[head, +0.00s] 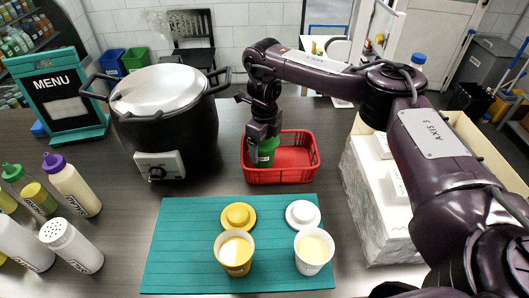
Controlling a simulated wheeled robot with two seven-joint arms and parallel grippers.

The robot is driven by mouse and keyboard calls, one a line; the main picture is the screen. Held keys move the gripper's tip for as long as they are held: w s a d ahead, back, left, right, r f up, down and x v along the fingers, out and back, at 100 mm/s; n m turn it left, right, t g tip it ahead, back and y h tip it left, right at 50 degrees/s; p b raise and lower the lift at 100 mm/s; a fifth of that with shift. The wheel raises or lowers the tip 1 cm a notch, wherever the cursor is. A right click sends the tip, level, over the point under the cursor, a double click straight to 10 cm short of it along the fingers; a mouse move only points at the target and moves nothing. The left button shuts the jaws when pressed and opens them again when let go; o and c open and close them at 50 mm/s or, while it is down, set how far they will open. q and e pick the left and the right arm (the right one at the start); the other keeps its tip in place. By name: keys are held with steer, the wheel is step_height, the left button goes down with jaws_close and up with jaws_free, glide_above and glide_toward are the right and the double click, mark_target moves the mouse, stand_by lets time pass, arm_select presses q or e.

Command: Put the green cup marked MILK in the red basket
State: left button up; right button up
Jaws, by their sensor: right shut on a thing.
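The green cup (264,154) is at the left part of the red basket (284,176) in the head view. My right gripper (263,138) comes down from above and is shut on the cup. Gripper fingers hide part of the cup, and no MILK marking can be read on it. The cup is within the basket's outline; I cannot tell whether it touches the floor of the basket. The right part of the basket is empty. My left gripper is not in view.
A large black pot (165,115) stands left of the basket. A teal mat (185,240) in front bears a yellow cup (233,255), a white cup (312,252) and their lids. A wrapped white box (375,215) stands at right. Bottles (75,187) stand at far left.

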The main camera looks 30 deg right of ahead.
steer(key=shift+w+f, duration=0.1)
steer(key=shift+f, duration=0.3)
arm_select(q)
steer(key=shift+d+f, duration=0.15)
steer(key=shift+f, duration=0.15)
arm_select(e)
steer(key=shift+r, duration=0.1)
steer(key=o, duration=1)
arm_select(q)
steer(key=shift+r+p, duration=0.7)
steer(key=shift+p, duration=0.1)
arm_select(e)
step_height(320, 180, up, 12)
steer(key=shift+r, duration=0.1)
